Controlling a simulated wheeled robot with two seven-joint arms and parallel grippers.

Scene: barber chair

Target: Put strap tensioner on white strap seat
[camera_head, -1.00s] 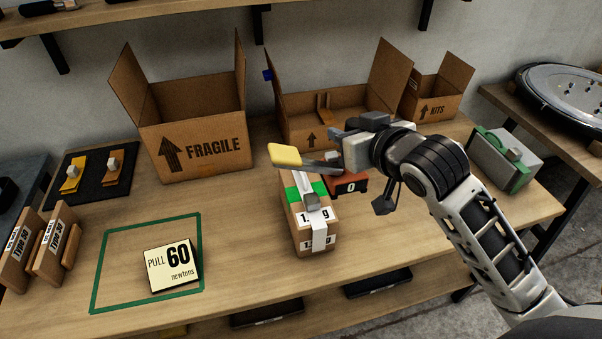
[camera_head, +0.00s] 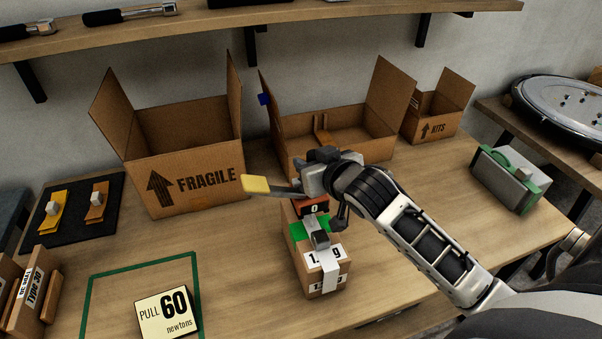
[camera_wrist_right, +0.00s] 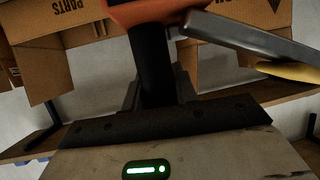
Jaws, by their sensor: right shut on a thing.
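The strap tensioner has an orange body (camera_head: 313,206) with a "0" display, a metal lever and a yellow grip (camera_head: 256,184) pointing left. My right gripper (camera_head: 322,180) is shut on its black handle (camera_wrist_right: 150,65), seen in the right wrist view. The tensioner is over the far end of a small carton (camera_head: 325,278) with a white strap (camera_head: 328,259). A green patch (camera_head: 297,231) and a grey buckle (camera_head: 320,240) show on the carton's top. The strap under the tensioner is hidden; I cannot tell whether they touch. My left gripper is not in view.
A FRAGILE carton (camera_head: 195,185) stands back left, another open carton (camera_head: 340,130) behind the gripper. A card reading PULL 60 newtons (camera_head: 167,313) lies at the green outline's (camera_head: 140,264) lower right. A grey-green case (camera_head: 508,178) is right. Bench is clear between.

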